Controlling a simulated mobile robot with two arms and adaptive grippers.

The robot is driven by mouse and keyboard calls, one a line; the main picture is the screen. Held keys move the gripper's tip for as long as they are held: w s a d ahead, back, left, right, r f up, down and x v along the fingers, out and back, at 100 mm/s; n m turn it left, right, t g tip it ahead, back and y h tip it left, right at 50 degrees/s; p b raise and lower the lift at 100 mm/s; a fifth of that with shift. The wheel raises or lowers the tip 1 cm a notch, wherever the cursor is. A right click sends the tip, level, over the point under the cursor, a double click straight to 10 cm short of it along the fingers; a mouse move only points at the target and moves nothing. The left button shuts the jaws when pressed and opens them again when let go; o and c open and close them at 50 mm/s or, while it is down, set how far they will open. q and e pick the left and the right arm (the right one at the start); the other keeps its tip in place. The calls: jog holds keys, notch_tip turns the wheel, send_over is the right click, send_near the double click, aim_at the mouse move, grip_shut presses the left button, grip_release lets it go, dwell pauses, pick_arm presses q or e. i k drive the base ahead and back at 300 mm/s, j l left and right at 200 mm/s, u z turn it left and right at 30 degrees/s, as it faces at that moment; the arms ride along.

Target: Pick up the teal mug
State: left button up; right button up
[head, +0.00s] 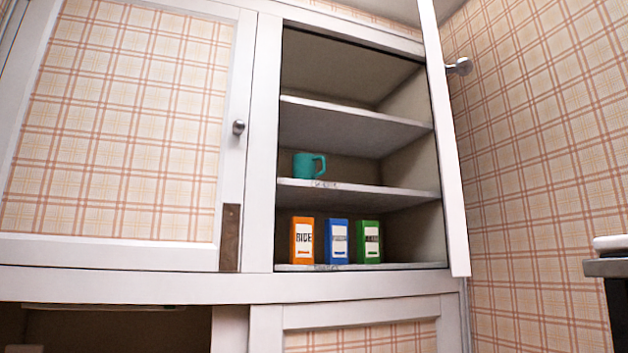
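The teal mug (305,166) stands upright on the middle shelf (385,191) of an open wall cupboard, near the shelf's left end. Its handle points right. Nothing stands beside it on that shelf. Neither of my grippers shows in the head view.
Orange (302,241), blue (337,242) and green (368,242) boxes stand on the shelf below; the orange one reads RICE. The upper shelf (355,114) looks empty. The right door (447,150) is swung open; the left door (120,130) is shut. A dark-edged surface (606,267) juts in at right.

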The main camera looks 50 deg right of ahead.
aim_at(304, 165)
jog(key=l+z, duration=0.1)
jog(key=z, duration=0.9)
jog(key=i+l+z, duration=0.1)
jog(key=z, duration=0.4)
